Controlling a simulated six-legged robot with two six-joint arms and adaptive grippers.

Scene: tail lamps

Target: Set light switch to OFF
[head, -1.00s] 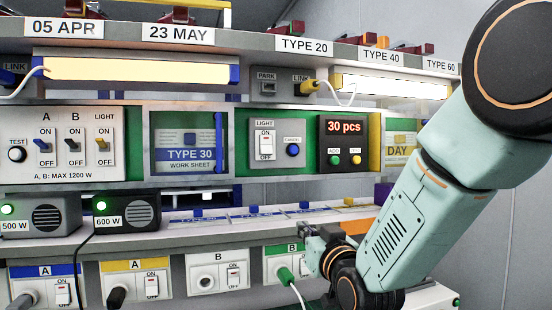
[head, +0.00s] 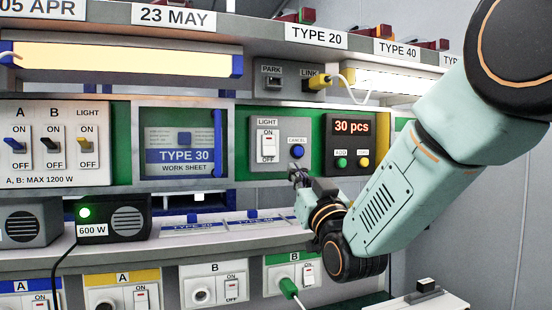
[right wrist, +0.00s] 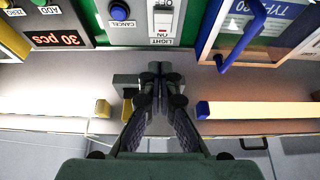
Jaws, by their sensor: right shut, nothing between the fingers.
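A white rocker light switch (head: 268,145), marked LIGHT with ON above and OFF below, sits on a grey plate in the green middle panel. It shows upside down at the top of the right wrist view (right wrist: 163,20). I cannot tell for sure which way the rocker is tipped. Another switch marked LIGHT, a yellow toggle (head: 85,144), is on the left panel. My right gripper (head: 298,178) is shut and empty, just below and right of the rocker's plate, apart from the rocker. Its closed fingertips show in the wrist view (right wrist: 160,72). My left gripper is not in view.
A blue CANCEL button (head: 297,151) is right beside the rocker, close above my right fingertips. A counter box (head: 352,142) reading 30 pcs is to the right. A glass door with a blue handle (head: 217,143) is to the left. The lamps above (head: 125,62) are lit.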

